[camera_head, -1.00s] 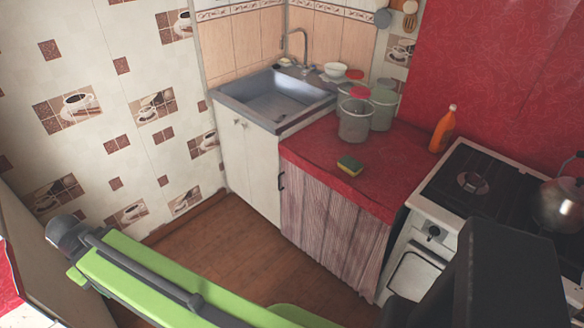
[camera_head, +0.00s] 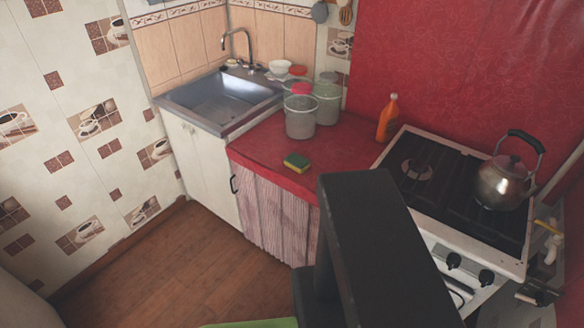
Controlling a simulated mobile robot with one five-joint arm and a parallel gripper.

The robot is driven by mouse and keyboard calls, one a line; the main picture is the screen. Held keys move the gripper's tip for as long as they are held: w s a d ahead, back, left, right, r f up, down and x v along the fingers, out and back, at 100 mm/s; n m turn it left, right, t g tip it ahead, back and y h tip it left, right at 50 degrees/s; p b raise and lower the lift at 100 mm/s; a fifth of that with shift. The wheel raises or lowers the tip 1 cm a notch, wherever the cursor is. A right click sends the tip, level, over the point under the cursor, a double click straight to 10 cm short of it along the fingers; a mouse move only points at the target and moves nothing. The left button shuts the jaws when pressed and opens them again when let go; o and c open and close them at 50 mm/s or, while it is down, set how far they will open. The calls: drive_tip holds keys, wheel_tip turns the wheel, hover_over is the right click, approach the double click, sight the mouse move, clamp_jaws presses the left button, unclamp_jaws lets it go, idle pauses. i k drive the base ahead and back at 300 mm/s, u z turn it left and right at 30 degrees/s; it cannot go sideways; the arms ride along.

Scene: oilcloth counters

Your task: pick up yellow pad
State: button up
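The yellow pad (camera_head: 296,164) looks like a small sponge with a yellow body and a dark green top. It lies flat on the red oilcloth counter (camera_head: 335,150), near its front edge and in front of the clear jars. Nothing covers it. I cannot make out my gripper in this view. A large black part of my own body stands in the foreground, right of the pad in the picture, and hides part of the counter front and stove.
An orange bottle (camera_head: 387,118) stands to the right, beside the stove (camera_head: 450,180) with a metal kettle (camera_head: 500,183). A sink (camera_head: 218,100) is at left.

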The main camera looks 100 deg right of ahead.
sight(294, 162)
drive_tip(key=u, duration=0.05)
drive_tip(key=k, duration=0.7)
drive_tip(key=z, duration=1.25)
drive_tip(key=i, duration=0.5)
drive_tip(key=u, duration=0.25)
